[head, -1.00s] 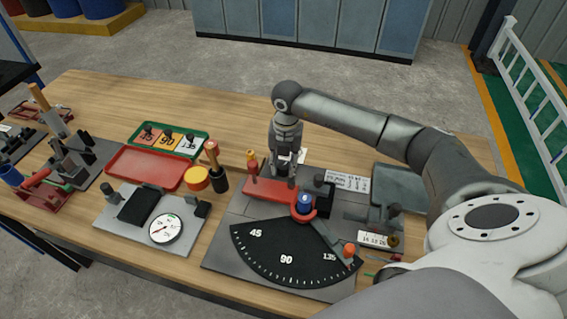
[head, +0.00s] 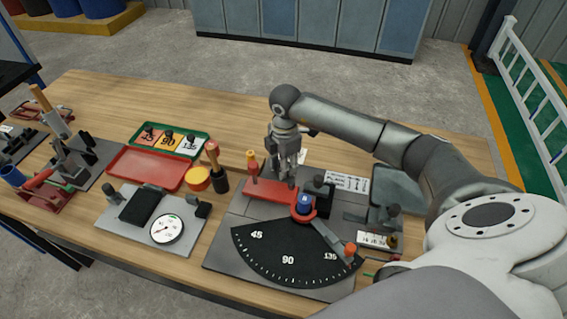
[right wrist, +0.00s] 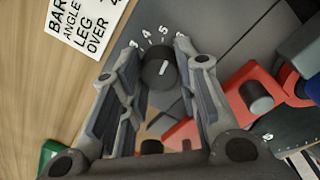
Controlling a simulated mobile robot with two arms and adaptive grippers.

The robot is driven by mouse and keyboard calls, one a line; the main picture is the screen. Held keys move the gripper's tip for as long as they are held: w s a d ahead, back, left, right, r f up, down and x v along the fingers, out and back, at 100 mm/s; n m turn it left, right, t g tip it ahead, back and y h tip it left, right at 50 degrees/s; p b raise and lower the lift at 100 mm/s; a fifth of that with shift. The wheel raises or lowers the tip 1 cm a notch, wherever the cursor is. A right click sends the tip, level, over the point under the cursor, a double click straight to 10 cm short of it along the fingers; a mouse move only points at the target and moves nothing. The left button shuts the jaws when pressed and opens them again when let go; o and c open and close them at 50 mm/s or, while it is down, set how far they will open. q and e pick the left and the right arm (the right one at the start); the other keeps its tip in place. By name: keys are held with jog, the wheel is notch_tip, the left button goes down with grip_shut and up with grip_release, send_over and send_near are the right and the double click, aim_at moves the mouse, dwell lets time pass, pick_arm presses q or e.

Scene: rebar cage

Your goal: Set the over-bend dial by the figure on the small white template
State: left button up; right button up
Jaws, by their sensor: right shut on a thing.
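My right gripper (head: 284,180) points down at the back of the bending machine's grey plate (head: 222,249). In the right wrist view its fingers (right wrist: 155,48) stand on either side of the black over-bend dial knob (right wrist: 160,70) and are shut on it. Figures 3, 4 and 5 show around the knob. Its white mark slants up and right, but I cannot tell the exact figure. A white card (right wrist: 84,24) lies on the wood, with the words BAR, ANGLE, LEG and OVER; its right side is cut off. The head view hides the dial behind the gripper. My left gripper is out of view.
The plate bears a red arm (head: 270,190), a blue-topped pin (head: 305,203) and a black angle scale (head: 262,246). A lettered white plate (head: 346,182) and grey tray (head: 397,185) are to the right. A gauge (head: 166,229) and red tray (head: 146,168) are left.

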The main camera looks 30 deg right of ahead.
jog(key=shift+m, duration=1.2)
jog(key=o, duration=1)
jog(key=shift+o, duration=0.2)
notch_tip(320, 180, up, 12)
jog(key=shift+s, duration=0.25)
jog(key=shift+a, duration=0.1)
